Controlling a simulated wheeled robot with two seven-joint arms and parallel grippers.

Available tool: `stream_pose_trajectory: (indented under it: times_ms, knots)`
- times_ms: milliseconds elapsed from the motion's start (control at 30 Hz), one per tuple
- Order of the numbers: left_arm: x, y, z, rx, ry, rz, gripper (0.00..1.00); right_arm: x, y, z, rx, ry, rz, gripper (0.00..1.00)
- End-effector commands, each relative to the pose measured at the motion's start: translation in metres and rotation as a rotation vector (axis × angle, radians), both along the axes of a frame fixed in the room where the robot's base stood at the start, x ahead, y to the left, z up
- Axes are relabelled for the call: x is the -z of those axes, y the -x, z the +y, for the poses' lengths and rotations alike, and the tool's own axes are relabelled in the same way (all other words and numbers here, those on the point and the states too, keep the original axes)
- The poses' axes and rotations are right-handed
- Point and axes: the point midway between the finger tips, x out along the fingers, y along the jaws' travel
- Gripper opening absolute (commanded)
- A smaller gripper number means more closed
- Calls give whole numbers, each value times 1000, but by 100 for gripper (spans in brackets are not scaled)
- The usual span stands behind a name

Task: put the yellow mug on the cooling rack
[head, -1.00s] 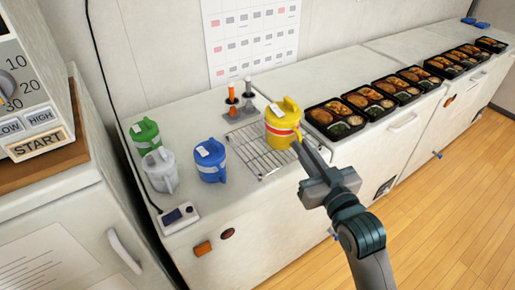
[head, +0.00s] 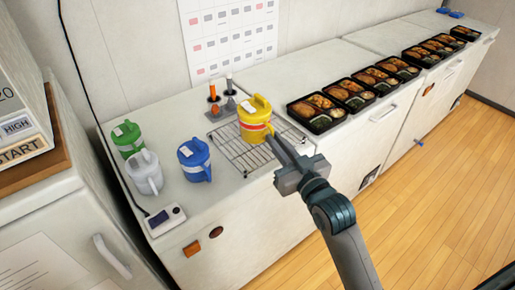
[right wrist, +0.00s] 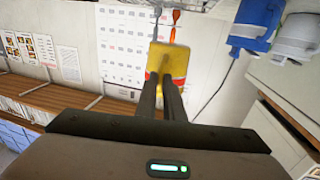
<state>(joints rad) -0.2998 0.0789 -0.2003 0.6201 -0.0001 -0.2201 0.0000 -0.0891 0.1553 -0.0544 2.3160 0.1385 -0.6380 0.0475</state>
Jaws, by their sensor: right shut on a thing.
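The yellow mug (head: 254,122), with a red and white band, is upright over the back part of the wire cooling rack (head: 236,152). My right gripper (head: 270,138) is shut on the side of the mug facing me. In the right wrist view the mug (right wrist: 168,62) sits between the fingertips (right wrist: 164,84), and that picture is upside down. There the mug appears apart from the rack (right wrist: 200,7), held above it. The mug hides part of the rack in the head view. My left gripper is not in view.
Blue (head: 195,160), white (head: 145,172) and green (head: 127,138) mugs stand left of the rack. A small holder (head: 217,112) with tools is behind it. A device with a display (head: 165,220) lies at the front left. Several bento trays (head: 318,112) line the right.

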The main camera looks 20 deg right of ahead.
Motion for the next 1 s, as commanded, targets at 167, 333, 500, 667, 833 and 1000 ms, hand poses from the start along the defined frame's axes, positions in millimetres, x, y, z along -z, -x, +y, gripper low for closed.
stream_pose_trajectory:
  times_ms: [167,333,500,667,833,1000]
  knots:
    - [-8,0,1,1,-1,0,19,16,-31,13,1,-1,-3,0]
    - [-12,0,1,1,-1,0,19,31,-54,22,1,-3,-4,0]
    - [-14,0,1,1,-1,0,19,39,-65,27,1,-1,-6,0]
    - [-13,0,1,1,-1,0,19,40,-66,27,1,-1,-7,0]
    - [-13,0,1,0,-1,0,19,40,-66,27,1,-1,-6,0]
    - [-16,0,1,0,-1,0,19,49,-65,27,0,0,-2,0]
